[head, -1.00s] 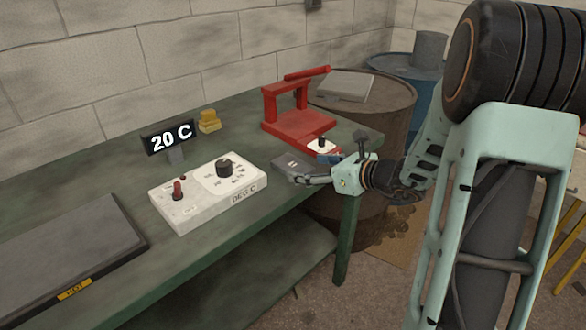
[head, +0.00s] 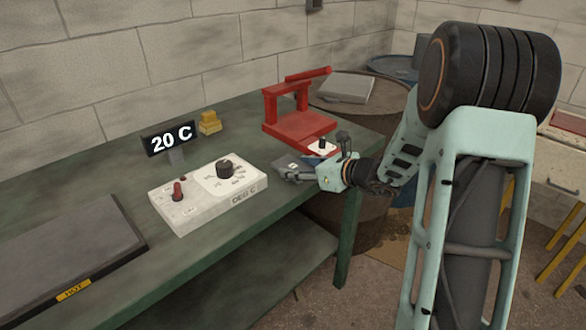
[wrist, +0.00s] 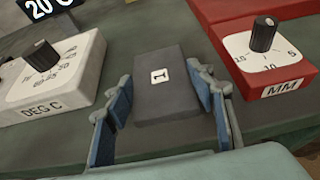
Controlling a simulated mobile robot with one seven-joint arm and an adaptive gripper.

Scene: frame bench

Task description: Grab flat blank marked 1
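The flat blank marked 1 (wrist: 165,92) is a dark grey slab with a white label, lying on the green bench near its front edge. In the head view the blank (head: 288,163) is partly hidden by my gripper (head: 306,169). In the wrist view my gripper (wrist: 165,108) is open, with one blue-padded finger on each side of the blank's near part. A small gap shows on the left side; on the right the finger is very close, and I cannot tell whether it touches.
A white control box marked DEG C (head: 208,194) is left of the blank. A red press with an MM dial (head: 300,127) is to the right and behind. A HOT plate (head: 65,248), a 20 C display (head: 170,140) and a yellow block (head: 209,122) are on the bench.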

